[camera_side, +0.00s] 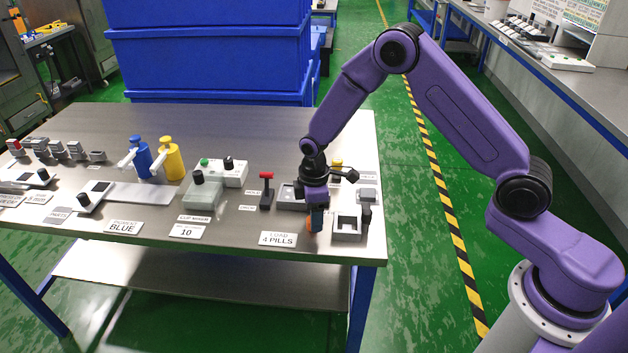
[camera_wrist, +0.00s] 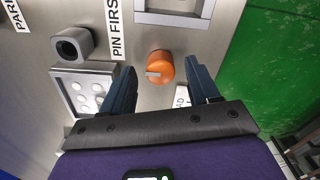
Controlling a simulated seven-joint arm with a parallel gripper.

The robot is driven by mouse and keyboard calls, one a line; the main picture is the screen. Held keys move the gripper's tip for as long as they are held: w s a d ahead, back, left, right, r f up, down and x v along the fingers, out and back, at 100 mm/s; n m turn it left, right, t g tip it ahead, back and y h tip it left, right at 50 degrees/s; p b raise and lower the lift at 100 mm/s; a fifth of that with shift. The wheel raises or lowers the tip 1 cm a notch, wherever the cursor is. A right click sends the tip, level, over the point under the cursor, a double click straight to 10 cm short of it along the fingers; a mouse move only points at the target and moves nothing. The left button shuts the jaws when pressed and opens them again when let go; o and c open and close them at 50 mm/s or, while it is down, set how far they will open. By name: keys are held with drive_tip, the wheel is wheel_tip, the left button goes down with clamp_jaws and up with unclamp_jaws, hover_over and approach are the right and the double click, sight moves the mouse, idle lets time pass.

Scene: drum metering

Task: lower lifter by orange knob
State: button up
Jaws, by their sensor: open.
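The orange knob (camera_wrist: 159,67) is a round dial with a pale pointer mark, seen from above in the wrist view. In the side view my gripper (camera_side: 317,222) points down at the table's front right part. A pale block with a square opening (camera_side: 347,222) stands just right of it. I cannot tell which part is the lifter.
A grey socket block (camera_wrist: 72,44) and a tray of white pills (camera_wrist: 66,92) lie left of the knob in the wrist view. A red-topped lever (camera_side: 266,190) stands left of my gripper. The "LOAD 4 PILLS" plate (camera_side: 277,240) lies near the table's front edge.

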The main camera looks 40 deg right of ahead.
wheel_tip(320, 180, up, 16)
idle(0.4)
drive_tip(key=shift+s, duration=0.1)
drive_tip(key=s+a+r, duration=0.1)
drive_tip(key=s+r, duration=0.3)
drive_tip(key=s, duration=1.2)
drive_tip(key=s+d, duration=0.3)
drive_tip(key=s, duration=0.5)
drive_tip(key=s+d, duration=0.3)
drive_tip(key=s, duration=0.6)
drive_tip(key=shift+s+d, duration=0.3)
drive_tip(key=shift+d, duration=0.1)
